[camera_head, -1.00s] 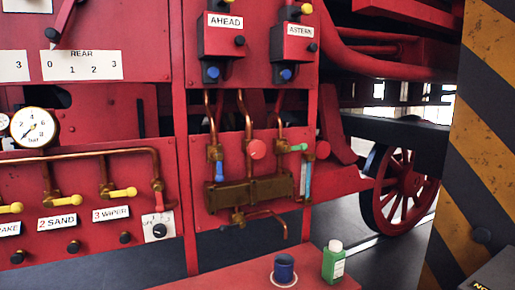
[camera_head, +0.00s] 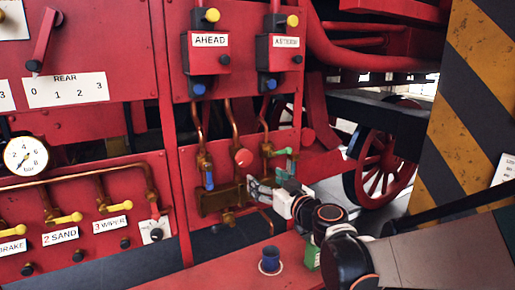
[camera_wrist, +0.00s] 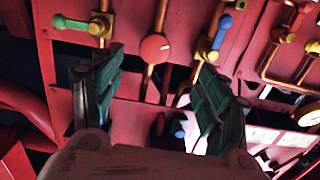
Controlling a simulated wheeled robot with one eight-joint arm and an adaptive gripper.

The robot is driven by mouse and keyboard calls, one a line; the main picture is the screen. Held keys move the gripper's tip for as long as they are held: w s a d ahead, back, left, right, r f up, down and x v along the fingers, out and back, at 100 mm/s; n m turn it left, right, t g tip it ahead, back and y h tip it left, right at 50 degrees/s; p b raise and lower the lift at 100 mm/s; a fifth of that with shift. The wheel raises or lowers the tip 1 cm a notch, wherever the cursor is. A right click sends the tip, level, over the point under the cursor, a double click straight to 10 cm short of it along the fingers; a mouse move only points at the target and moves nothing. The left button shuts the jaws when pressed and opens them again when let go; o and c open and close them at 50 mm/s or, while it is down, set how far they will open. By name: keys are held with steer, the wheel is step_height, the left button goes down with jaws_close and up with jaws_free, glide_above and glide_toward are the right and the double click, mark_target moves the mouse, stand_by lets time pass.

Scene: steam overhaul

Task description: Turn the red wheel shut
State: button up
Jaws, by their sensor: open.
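The red wheel (camera_head: 243,158) is a small round disc on a copper pipe of the red panel, between a blue-handled valve (camera_head: 208,178) and a green-handled valve (camera_head: 281,151). In the wrist view the red wheel (camera_wrist: 155,47) faces me, with a thin pale mark near its right side. My gripper (camera_head: 258,188) is in front of the panel, below and to the right of the wheel. In the wrist view my gripper (camera_wrist: 155,90) has its two dark green fingers wide apart, with nothing between them. The wheel lies beyond the fingertips, apart from them.
The green valve handle (camera_wrist: 72,23) and blue valve handle (camera_wrist: 222,32) flank the wheel closely. A bronze block (camera_head: 222,200) sits below it.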

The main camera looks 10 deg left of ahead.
mark_target(245, 160)
steer(key=shift+t, duration=0.4)
steer(key=x, duration=1.6)
steer(key=shift+d+r, duration=0.15)
steer(key=shift+r, duration=0.15)
steer(key=c, duration=1.1)
